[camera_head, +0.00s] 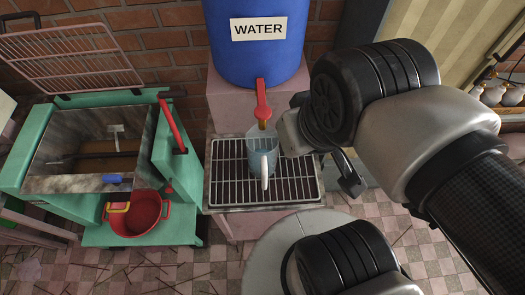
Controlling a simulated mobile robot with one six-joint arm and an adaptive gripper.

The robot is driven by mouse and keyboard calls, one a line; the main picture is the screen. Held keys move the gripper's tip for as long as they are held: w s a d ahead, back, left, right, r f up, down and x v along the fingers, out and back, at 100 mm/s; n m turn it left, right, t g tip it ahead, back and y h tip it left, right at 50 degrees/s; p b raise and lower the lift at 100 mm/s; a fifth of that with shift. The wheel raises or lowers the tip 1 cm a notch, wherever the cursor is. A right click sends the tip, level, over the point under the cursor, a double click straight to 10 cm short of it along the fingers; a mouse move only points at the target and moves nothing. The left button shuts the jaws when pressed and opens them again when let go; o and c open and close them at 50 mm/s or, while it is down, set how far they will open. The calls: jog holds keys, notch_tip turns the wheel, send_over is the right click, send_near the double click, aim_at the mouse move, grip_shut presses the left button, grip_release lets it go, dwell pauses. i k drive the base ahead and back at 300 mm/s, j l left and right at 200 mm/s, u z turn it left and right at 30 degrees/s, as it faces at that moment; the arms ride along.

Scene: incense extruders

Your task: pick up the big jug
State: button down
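The big jug (262,160) is bluish and see-through, with a pale upright handle. The handle faces the camera. My gripper (335,185) is just right of the jug, and a dark finger points down beside the grate's right side. My own wrist hides much of the gripper, so its opening is not clear. I see no clear contact between it and the jug.
The blue barrel (258,40) labelled WATER stands behind, its red tap (262,100) directly above the jug. A green machine (100,150) with a raised wire rack (70,60) is at left. A red bucket (150,215) sits on its lower shelf. The grate (225,182) is otherwise clear.

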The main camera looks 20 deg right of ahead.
aim_at(261, 147)
jog(key=k+j+z, duration=0.5)
jog(key=k, duration=0.25)
jog(key=j, duration=0.1)
